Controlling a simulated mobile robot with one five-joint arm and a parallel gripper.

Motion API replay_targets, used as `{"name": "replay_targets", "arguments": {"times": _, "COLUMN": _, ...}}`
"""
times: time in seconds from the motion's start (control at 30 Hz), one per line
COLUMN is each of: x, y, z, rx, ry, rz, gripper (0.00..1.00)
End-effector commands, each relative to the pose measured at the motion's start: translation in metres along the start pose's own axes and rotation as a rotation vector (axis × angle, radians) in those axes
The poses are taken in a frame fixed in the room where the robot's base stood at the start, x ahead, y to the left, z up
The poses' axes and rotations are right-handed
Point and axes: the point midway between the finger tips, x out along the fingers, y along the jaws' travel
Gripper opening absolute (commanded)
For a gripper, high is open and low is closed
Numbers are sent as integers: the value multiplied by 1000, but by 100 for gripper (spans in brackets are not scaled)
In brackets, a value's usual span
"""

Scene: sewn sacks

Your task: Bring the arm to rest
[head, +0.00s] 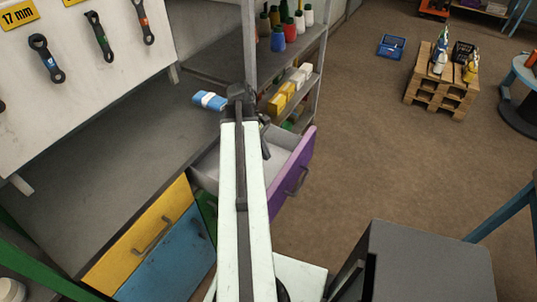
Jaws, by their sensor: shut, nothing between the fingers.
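My arm (241,200) reaches up the middle of the head view, away from me, toward the workbench. Its dark wrist end (240,93) is over the bench edge near the shelf. My gripper (265,150) hangs down on the right of the arm, above the open drawer with the purple front (293,172). It is small and partly behind the arm. It is shut and I see nothing held in it.
A blue-and-white packet (210,100) lies on the bench (100,185) beside the wrist. A shelf (285,60) with bottles and yellow boxes stands just beyond. A grey cabinet (425,265) is at lower right. A pallet (440,90) stands on open brown floor.

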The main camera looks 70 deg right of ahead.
Motion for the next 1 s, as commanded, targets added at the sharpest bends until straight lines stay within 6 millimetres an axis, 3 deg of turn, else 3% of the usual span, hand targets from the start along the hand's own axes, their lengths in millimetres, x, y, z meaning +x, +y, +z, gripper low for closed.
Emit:
{"name": "replay_targets", "arguments": {"times": 0.03, "x": -18, "y": 1, "z": 4, "rx": 0, "ry": 0, "rz": 0, "gripper": 0}}
{"name": "replay_targets", "arguments": {"times": 0.1, "x": -24, "y": 1, "z": 5, "rx": 0, "ry": 0, "rz": -1, "gripper": 0}}
{"name": "replay_targets", "arguments": {"times": 0.53, "x": -30, "y": 0, "z": 5, "rx": 1, "ry": 0, "rz": -1, "gripper": 0}}
{"name": "replay_targets", "arguments": {"times": 0.8, "x": -81, "y": 0, "z": 25, "rx": 0, "ry": 0, "rz": 0, "gripper": 0}}
{"name": "replay_targets", "arguments": {"times": 1.0, "x": -104, "y": 0, "z": 34, "rx": 0, "ry": 0, "rz": 0, "gripper": 0}}
